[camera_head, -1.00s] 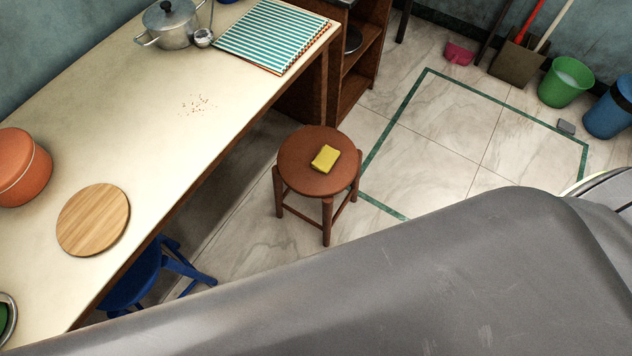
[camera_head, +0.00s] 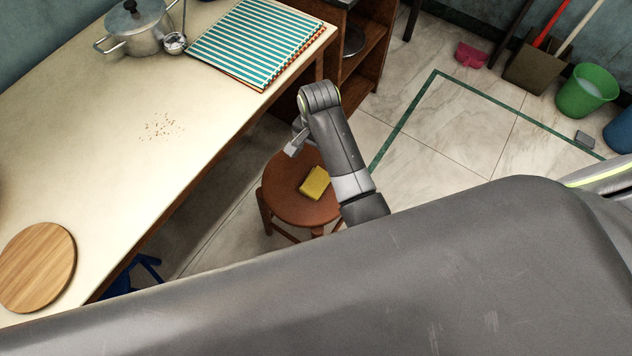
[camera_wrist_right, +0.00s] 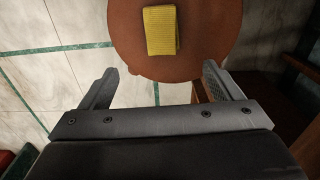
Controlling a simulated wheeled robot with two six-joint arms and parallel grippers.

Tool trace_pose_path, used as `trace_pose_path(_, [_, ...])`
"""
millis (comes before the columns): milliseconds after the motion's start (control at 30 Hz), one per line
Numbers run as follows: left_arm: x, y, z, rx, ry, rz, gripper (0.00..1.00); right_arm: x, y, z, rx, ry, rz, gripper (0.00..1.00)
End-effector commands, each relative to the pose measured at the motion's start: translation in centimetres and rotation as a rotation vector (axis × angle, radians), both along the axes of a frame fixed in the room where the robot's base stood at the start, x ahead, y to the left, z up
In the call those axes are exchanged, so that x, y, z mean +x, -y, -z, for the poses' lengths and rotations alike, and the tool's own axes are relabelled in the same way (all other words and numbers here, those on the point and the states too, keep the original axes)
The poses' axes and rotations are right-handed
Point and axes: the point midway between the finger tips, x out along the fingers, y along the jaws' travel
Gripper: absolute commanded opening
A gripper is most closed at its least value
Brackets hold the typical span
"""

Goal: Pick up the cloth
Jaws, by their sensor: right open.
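A small yellow folded cloth (camera_head: 315,182) lies on the seat of a round brown wooden stool (camera_head: 283,203). My right gripper (camera_head: 295,146) is over the far side of the stool seat, its fingers small in the head view. In the right wrist view, the cloth (camera_wrist_right: 160,30) lies on the stool seat (camera_wrist_right: 215,35) beyond the open fingertips (camera_wrist_right: 160,73), roughly centred between them. Nothing is between the fingers, and they are apart from the cloth. My left gripper is not in view.
A pale table (camera_head: 110,185) stands left of the stool, with crumbs (camera_head: 162,127), a metal pot (camera_head: 138,32), a striped mat (camera_head: 255,40) and a round wooden board (camera_head: 38,267). An open shelf (camera_head: 368,50) stands behind.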

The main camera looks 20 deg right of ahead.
Motion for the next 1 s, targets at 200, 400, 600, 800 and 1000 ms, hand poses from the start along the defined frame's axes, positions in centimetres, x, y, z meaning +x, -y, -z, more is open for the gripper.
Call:
trace_pose_path(200, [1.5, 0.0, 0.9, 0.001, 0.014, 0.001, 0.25, -0.1, 0.1, 5.4, -0.001, -0.004, -0.001, 0.85])
trace_pose_path(400, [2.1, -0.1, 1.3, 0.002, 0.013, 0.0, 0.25, -0.1, 0.0, 9.1, -0.001, -0.003, -0.003, 0.85])
trace_pose_path(600, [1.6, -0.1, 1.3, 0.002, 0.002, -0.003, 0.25, -0.1, 0.0, 10.4, 0.0, -0.001, -0.002, 0.85])
trace_pose_path(800, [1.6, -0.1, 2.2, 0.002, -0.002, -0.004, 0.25, 0.1, -0.4, 13.0, -0.001, -0.002, -0.003, 0.85])
trace_pose_path(1000, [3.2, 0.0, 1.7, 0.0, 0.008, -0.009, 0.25, 0.1, -0.5, 15.2, 0.0, -0.001, -0.003, 0.85])
